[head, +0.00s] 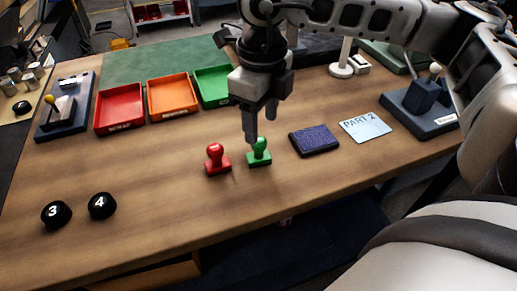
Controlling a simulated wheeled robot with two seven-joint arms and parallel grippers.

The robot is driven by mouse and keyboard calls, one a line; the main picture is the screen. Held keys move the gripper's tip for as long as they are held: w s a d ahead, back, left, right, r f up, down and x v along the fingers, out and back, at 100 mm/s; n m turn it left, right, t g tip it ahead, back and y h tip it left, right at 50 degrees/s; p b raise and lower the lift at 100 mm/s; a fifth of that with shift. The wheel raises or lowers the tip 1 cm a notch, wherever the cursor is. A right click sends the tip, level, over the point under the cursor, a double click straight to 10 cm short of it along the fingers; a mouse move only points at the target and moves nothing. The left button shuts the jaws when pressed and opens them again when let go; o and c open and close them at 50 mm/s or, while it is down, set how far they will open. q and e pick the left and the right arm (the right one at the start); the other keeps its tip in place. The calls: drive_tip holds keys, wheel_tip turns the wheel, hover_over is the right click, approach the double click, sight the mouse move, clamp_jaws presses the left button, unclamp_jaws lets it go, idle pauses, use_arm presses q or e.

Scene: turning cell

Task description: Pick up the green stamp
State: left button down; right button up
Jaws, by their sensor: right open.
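The green stamp (260,153) stands upright on the wooden table, near the middle of the head view. It has a rounded handle on a rectangular base. My right gripper (260,128) points down just above and behind it, its fingers reaching close to the top of the handle. The gripper is open and holds nothing; whether a finger touches the handle cannot be told. A red stamp (216,160) of the same shape stands upright just left of the green one. My left gripper is not in view.
Red (120,109), orange (172,98) and green (213,86) trays stand behind left. A dark pad (314,140) and a "PART 2" card (365,128) lie to the right. The table's front middle is clear.

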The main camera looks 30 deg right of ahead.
sight(259, 139)
drive_tip(key=shift+w+a+f+p, duration=0.1)
drive_tip(key=shift+f+p, duration=0.25)
drive_tip(key=shift+f, duration=1.4)
drive_tip(key=shift+w+a+f+p, duration=0.1)
drive_tip(key=shift+f+p, duration=0.25)
drive_tip(key=shift+f, duration=1.35)
drive_tip(key=c, duration=1.1)
